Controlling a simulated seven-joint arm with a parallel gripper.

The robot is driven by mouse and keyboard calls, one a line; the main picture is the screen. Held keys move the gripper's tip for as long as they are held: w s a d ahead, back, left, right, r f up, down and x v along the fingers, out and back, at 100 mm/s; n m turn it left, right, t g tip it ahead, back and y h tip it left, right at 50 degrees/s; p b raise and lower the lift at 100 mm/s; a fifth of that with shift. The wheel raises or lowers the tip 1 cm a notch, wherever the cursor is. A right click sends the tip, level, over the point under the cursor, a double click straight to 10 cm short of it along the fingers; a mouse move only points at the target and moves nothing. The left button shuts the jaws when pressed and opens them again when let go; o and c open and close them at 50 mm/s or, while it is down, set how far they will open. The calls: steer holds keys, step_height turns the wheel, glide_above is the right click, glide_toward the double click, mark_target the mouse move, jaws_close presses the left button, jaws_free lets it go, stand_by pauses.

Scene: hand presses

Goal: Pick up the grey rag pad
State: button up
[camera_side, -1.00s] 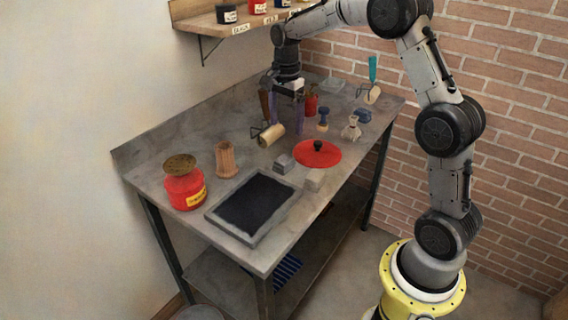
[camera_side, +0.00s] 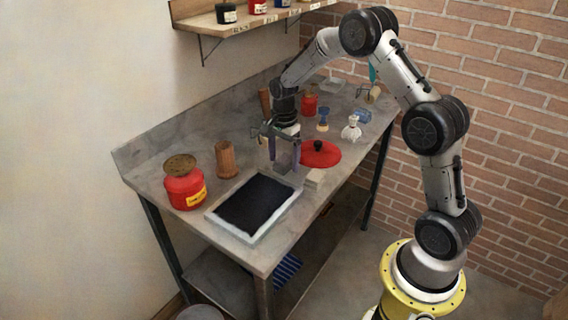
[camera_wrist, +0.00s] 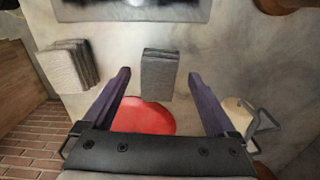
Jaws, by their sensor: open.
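The grey rag pad (camera_wrist: 159,74) is a small block in the wrist view, lying on the bench between the ink slab and the red lid. My gripper (camera_wrist: 158,72) is open, with one purple finger to each side of the pad and a gap on both sides. In the side view my gripper (camera_side: 284,162) is low over the bench, just left of the red lid, and largely hides the pad. I cannot tell how far the fingertips are above the bench.
A paler folded pad (camera_wrist: 67,66) lies left of the fingers in the wrist view. The red lid (camera_side: 321,154), ink slab (camera_side: 293,203), wooden holder (camera_side: 226,160) and red can (camera_side: 185,188) stand around. A roller (camera_wrist: 238,112) is right in the wrist view.

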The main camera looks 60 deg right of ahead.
steer(key=shift+f, duration=0.3)
steer(key=c, duration=1.4)
steer(key=shift+c, duration=0.2)
steer(key=shift+r, duration=0.15)
steer(key=shift+r, duration=0.6)
steer(key=s+a+r, duration=0.4)
steer(key=s+r, duration=0.7)
steer(key=s, duration=0.2)
steer(key=shift+s+r, duration=0.2)
steer(key=shift+r, duration=0.1)
steer(key=shift+a, duration=0.1)
